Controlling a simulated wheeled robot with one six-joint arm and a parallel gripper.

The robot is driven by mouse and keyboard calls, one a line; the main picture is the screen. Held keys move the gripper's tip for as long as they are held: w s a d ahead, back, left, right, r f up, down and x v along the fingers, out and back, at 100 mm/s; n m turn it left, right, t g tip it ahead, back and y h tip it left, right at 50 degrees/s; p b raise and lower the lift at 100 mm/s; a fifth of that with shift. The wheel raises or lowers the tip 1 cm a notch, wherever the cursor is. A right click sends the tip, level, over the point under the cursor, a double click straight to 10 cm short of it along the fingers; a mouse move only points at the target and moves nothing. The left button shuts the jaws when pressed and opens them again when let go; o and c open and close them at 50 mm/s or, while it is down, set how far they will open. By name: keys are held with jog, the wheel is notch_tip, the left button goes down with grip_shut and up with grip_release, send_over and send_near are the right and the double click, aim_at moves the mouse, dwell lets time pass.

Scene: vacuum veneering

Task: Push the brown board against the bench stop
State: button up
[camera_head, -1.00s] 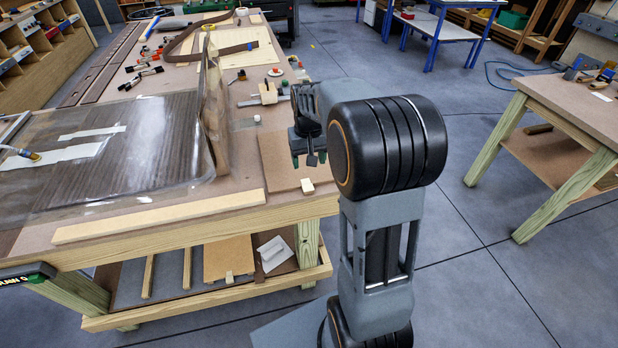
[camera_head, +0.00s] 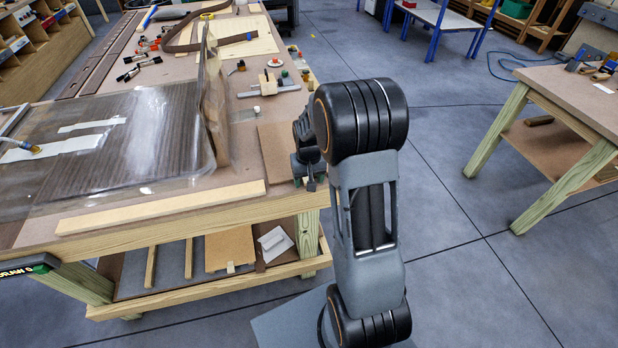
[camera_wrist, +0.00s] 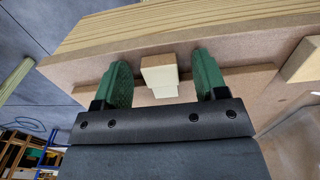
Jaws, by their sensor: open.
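The brown board (camera_head: 273,152) lies flat near the right end of the bench, partly behind my gripper. In the wrist view the brown board (camera_wrist: 250,84) shows as a flat panel beneath the fingers. A small pale wooden block (camera_wrist: 158,73), which looks like the bench stop, sits near the bench edge by the board's end. In the head view my gripper hides the block.
A long pale strip (camera_head: 160,207) lies along the front of the bench, left of the board. A clear bag with a dark panel (camera_head: 130,140) fills the left. Clamps and a small wooden block (camera_head: 268,84) stand behind.

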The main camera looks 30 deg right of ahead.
grip_shut()
dwell(0.6)
jog(key=shift+d, duration=0.2)
dwell(0.3)
jog(key=shift+s+d, duration=0.2)
jog(key=shift+d, duration=0.8)
dwell(0.7)
grip_release()
jog(key=shift+r, duration=0.15)
